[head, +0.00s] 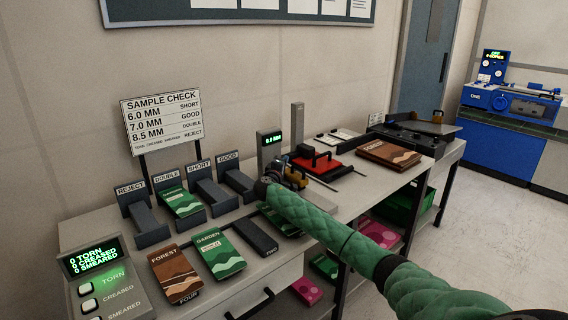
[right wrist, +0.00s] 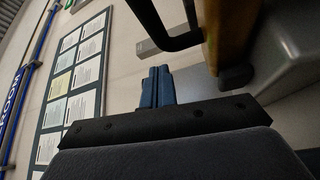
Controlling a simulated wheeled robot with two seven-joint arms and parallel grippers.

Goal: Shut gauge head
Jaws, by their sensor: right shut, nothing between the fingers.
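The gauge has a green-lit display (head: 270,141) and a tall grey post (head: 297,125) on the bench in the head view. Its head is mostly hidden by my right wrist, so I cannot tell its position. My right gripper (head: 289,177) is beside the gauge, below the display, partly hidden by my arm. In the right wrist view its blue fingers (right wrist: 157,88) are together and empty. A black bar handle (right wrist: 165,36) and a tan upright part (right wrist: 232,38) are close beyond them; contact is not visible. My left gripper is out of view.
A red unit with a black handle (head: 318,158) stands right of the gauge. Dark sorting stands (head: 146,221) labelled Reject, Double, Short and Good are at left. Forest (head: 174,273) and Garden (head: 218,254) packets lie in front. A button console (head: 98,285) is at front left.

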